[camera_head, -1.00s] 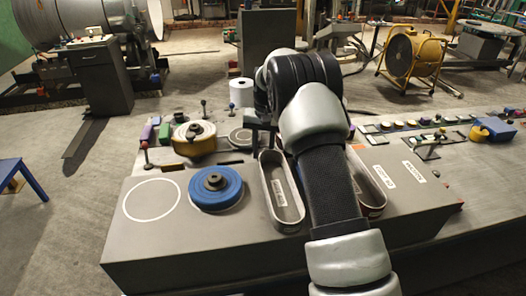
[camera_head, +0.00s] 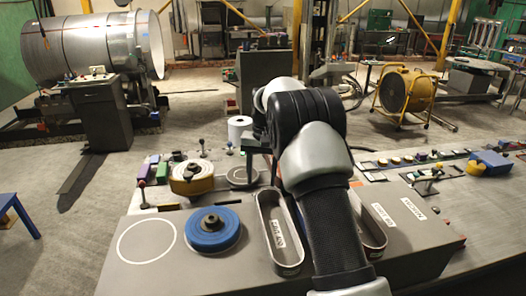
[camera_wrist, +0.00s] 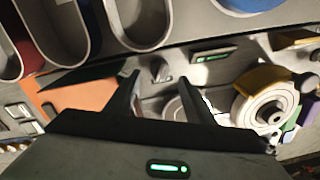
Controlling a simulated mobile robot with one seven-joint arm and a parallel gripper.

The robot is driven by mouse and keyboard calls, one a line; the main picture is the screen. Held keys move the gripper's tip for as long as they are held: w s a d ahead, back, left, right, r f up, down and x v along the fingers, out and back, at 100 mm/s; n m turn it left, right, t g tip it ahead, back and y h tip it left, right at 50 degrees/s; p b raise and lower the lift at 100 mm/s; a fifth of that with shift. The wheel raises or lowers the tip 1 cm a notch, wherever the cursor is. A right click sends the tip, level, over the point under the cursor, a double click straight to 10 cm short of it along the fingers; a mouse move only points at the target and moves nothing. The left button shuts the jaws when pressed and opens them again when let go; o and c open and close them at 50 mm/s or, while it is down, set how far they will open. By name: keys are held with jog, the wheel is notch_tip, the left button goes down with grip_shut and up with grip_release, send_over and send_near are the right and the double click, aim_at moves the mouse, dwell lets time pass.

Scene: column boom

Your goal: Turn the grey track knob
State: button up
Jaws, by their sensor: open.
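A small grey knob (camera_wrist: 160,71) shows in the wrist view on the light panel, just beyond and between my fingertips. It looks like the grey track knob, but its track is hard to make out. My gripper (camera_wrist: 157,80) is open, its two dark fingers apart, with nothing seen between them. A grey round disc (camera_wrist: 174,108) lies partly hidden near the right finger. In the head view my arm covers most of this area, and I cannot make out the knob there.
A yellow-rimmed wheel (camera_wrist: 268,110) stands right of my fingers in the wrist view.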

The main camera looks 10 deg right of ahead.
notch_tip(320, 180, up, 12)
jog(key=shift+d+f+p, duration=0.2)
jog(key=shift+d+p, duration=0.05)
jog(key=shift+p, duration=0.05)
jog(key=shift+s+r, duration=0.1)
